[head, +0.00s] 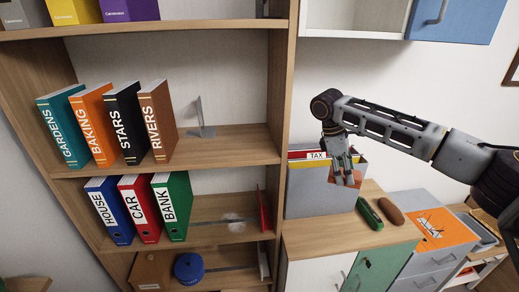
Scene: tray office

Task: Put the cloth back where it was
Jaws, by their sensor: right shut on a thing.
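My right gripper (346,178) reaches in from the right and is shut on a small orange-brown piece of cloth (334,175). Only parts of the cloth show around the fingers. The gripper and cloth are in front of the grey file box (308,200), which stands on the wooden cabinet top. I cannot tell whether the cloth touches the box or the top. My left gripper is not in view.
On the cabinet top (330,238) lie a green case (369,213) and a brown oblong object (391,211). Right of them is a flat orange mat (455,236) with a drawing.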

